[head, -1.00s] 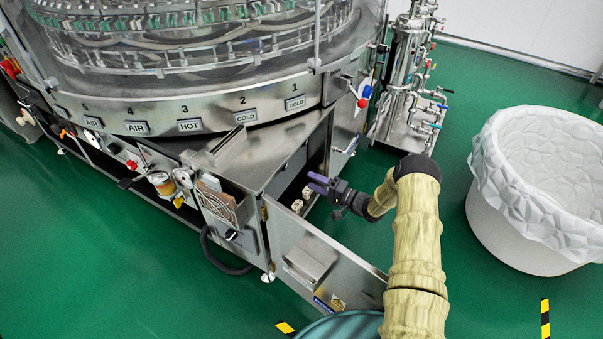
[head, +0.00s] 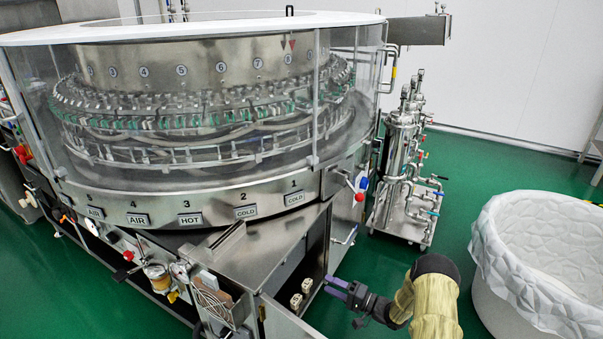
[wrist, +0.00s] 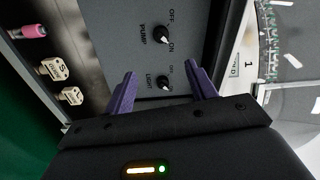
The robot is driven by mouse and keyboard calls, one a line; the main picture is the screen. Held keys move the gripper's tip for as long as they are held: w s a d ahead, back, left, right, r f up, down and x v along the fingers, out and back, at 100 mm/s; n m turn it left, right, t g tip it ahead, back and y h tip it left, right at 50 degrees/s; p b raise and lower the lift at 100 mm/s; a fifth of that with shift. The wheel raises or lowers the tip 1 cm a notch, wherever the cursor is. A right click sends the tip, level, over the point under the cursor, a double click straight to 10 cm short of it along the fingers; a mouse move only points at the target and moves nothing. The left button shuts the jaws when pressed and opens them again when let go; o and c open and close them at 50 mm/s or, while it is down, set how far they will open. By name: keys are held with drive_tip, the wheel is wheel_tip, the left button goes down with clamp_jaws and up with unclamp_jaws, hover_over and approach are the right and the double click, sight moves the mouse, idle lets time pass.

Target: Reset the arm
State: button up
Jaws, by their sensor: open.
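My arm (head: 436,300) reaches in from the lower right in the head view, covered in a yellowish sleeve. My gripper (head: 330,286) has two purple fingers and points left at the open cabinet of the washer (head: 215,215). In the wrist view my gripper (wrist: 162,85) is open, its fingers apart with nothing between them. Beyond the fingers is a grey panel with a PUMP knob (wrist: 162,33) and a LIGHT knob (wrist: 165,83). The fingers appear apart from both knobs.
An open cabinet door (head: 290,322) stands just below my gripper. Two cream connectors (head: 301,295) sit inside the cabinet opening. A white lined bin (head: 540,270) stands right of my arm, and a steel filter unit (head: 403,180) behind it. Green floor lies between them.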

drive_tip(key=w+r+n+h, duration=0.2)
drive_tip(key=w+r+h, duration=0.4)
drive_tip(key=r+h, duration=0.15)
drive_tip(key=s+d+r+h, duration=0.3)
drive_tip(key=s+r+h, duration=0.2)
drive_tip(key=r, duration=0.3)
drive_tip(key=s+a+r+n+g+h, duration=0.1)
drive_tip(key=s+r+g, duration=0.2)
drive_tip(key=s, duration=0.7)
drive_tip(key=s+a+r+n+g+h, duration=0.1)
drive_tip(key=s+r+g, duration=0.15)
drive_tip(key=s, duration=0.75)
drive_tip(key=s+a+r+n+g+h, duration=0.1)
drive_tip(key=s+r+g, duration=0.2)
drive_tip(key=s, duration=0.6)
wheel_tip(320, 180, up, 38)
drive_tip(key=p, duration=3.8)
drive_tip(key=shift+f, duration=0.15)
drive_tip(key=shift+s+t, duration=0.1)
drive_tip(key=shift+t, duration=0.15)
